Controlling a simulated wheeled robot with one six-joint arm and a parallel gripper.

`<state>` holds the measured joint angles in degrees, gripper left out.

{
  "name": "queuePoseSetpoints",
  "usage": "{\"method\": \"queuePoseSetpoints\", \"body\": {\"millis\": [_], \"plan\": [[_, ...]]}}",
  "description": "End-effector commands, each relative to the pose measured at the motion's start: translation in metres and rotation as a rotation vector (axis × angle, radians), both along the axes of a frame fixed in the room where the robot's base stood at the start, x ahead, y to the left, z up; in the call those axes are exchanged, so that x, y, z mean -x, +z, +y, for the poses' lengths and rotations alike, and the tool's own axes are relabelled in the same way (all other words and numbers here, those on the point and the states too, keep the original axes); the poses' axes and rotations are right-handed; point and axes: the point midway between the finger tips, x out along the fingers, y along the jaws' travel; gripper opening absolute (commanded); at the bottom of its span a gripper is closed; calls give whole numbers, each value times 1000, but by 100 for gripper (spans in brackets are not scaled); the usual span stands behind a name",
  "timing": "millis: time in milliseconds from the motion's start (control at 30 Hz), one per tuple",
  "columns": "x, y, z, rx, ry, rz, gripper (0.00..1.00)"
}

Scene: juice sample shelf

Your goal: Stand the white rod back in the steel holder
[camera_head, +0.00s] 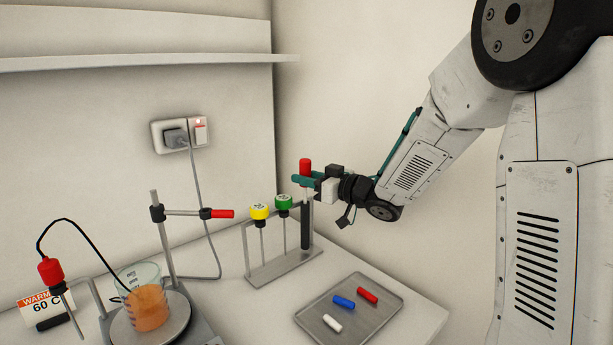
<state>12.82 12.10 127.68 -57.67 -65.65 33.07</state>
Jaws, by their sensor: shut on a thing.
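My gripper (305,181), with teal fingers, is shut on a red-capped rod (306,165). The rod is upright, its cap above the fingers; a dark thick length (305,226) shows below them. It is at the right end of the steel holder (285,270); I cannot tell whether it is seated in it or in front of it. A yellow-capped rod (260,212) and a green-capped rod (283,202) stand in the holder. A short white rod (332,323) lies on the grey tray (312,337), apart from the gripper.
A blue piece (344,302) and a red piece (367,296) also lie on the tray. At left are a beaker of orange liquid (150,306) on a hotplate, a clamp stand (162,235), a corded red-topped probe (50,271) and a warning sign (45,304). A shelf (140,62) hangs above.

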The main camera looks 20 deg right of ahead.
Motion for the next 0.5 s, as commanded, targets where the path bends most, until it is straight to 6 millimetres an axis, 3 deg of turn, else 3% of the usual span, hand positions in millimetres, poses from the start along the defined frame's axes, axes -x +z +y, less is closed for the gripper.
{"method": "queuePoseSetpoints", "body": {"millis": [133, 167, 233, 500], "plan": [[0, 0, 0, 0, 0, 0, 0], [0, 0, 0, 0, 0, 0, 29], [0, 0, 0, 0, 0, 0, 48], [0, 0, 0, 0, 0, 0, 51]]}}
